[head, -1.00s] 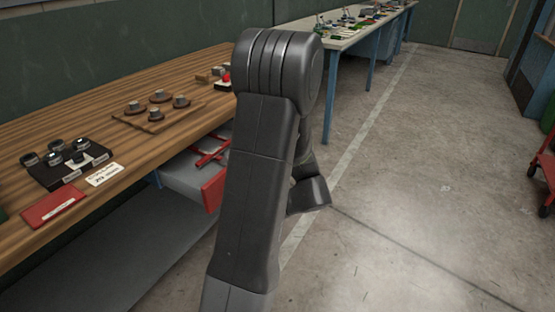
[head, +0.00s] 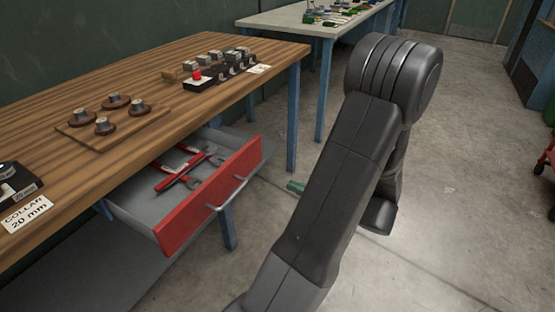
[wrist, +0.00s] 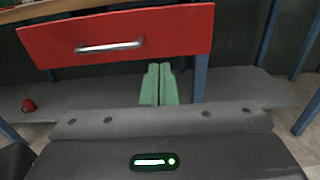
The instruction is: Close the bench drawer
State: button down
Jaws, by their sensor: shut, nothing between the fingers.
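The bench drawer (head: 206,199) is pulled out under the wooden bench, with a red front and a metal bar handle (head: 226,196). Wrenches with red handles (head: 186,168) lie inside it. In the wrist view the red drawer front (wrist: 190,32) spans the top, with its handle (wrist: 109,46) left of centre. My gripper (wrist: 159,85) has green fingers, shut together and empty, pointing toward the drawer and appearing just below its front. They look apart from the handle. In the head view my arm hides most of the gripper; only a green fingertip (head: 295,187) shows, right of the drawer.
The wooden bench (head: 60,90) carries a board with collars (head: 112,118) and a black block rack (head: 222,76). Blue legs (head: 293,120) stand beside the drawer. A lower shelf (wrist: 75,98) runs below it. A second bench (head: 300,20) stands behind. Open floor lies right.

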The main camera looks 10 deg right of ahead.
aim_at(201, 152)
jog(key=b+x, duration=0.2)
jog(key=x, duration=1.1)
jog(key=shift+w+a, duration=0.2)
jog(key=shift+a, duration=0.1)
jog(key=shift+w+a, duration=0.1)
jog(key=x, duration=1.8)
jog(key=shift+w+a+p, duration=0.15)
jog(key=shift+a+p, duration=0.1)
jog(key=shift+p, duration=0.15)
jog(key=shift+w+a, duration=0.4)
jog(key=shift+a, duration=0.1)
jog(key=shift+w+r, duration=0.1)
jog(key=shift+r, duration=0.1)
